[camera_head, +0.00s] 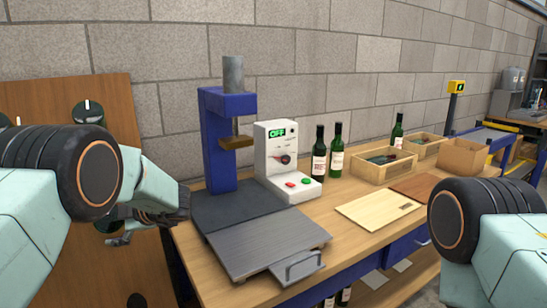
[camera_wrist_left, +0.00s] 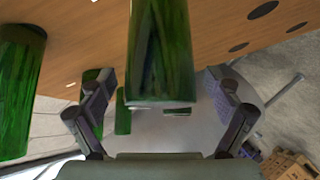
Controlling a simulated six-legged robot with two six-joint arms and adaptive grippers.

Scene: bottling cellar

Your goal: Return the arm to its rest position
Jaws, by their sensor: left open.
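My left arm (camera_head: 35,205) comes in from the left in the head view. Its gripper (camera_head: 150,220) hangs in front of the wooden rack (camera_head: 125,100), left of the bench. In the left wrist view the gripper (camera_wrist_left: 165,88) has its two fingers wide apart. A green glass-like body (camera_wrist_left: 160,50) shows between and above the fingers; its distance from them is unclear, and no grip on it shows. My right arm (camera_head: 485,225) is at the right of the head view; its gripper is outside the frame.
The bench (camera_head: 265,220) holds a blue press (camera_head: 222,140), a white control box (camera_head: 285,150) reading OFF, a grey plate (camera_head: 265,245), wine bottles (camera_head: 337,155) and wooden crates (camera_head: 370,170). A dark round bottle base (camera_head: 88,112) sits in the rack. Another green body (camera_wrist_left: 18,90) is at left in the wrist view.

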